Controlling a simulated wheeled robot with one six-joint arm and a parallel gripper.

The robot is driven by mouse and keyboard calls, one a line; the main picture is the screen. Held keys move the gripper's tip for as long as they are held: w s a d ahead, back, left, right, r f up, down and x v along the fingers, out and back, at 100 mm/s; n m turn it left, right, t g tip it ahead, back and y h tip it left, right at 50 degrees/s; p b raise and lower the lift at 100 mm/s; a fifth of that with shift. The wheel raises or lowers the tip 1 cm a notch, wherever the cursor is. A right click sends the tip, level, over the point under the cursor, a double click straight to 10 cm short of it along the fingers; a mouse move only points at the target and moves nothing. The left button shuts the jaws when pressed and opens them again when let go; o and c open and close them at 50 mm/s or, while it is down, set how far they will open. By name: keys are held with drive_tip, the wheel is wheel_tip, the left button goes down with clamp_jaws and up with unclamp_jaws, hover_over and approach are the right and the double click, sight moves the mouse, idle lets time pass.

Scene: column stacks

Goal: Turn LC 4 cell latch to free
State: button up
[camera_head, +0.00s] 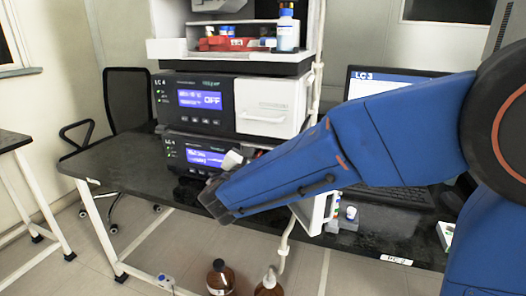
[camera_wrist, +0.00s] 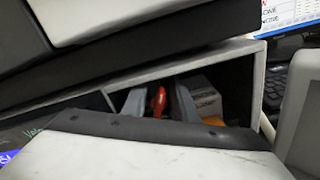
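The LC 4 stack shows in the head view. The wrist view looks into an open, dark compartment (camera_wrist: 236,85) of a module. A small red lever (camera_wrist: 158,99), likely the cell latch, stands inside. My gripper (camera_wrist: 159,106) has its two grey fingers on either side of the lever, apart, with narrow dark gaps. Whether either finger touches it is unclear. In the head view my arm hides the fingers.
A white open door panel (camera_head: 314,212) hangs at the lower module's right; a light panel (camera_wrist: 303,120) stands close at right in the wrist view. An LC 3 monitor (camera_head: 385,82) and keyboard stand right. Brown bottles (camera_head: 220,278) stand below. The bench (camera_head: 118,170) is clear at left.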

clamp_jaws()
drive_tip(key=shift+d+m, duration=0.15)
drive_tip(key=shift+m, duration=1.35)
drive_tip(key=shift+f, duration=0.1)
unclamp_jaws()
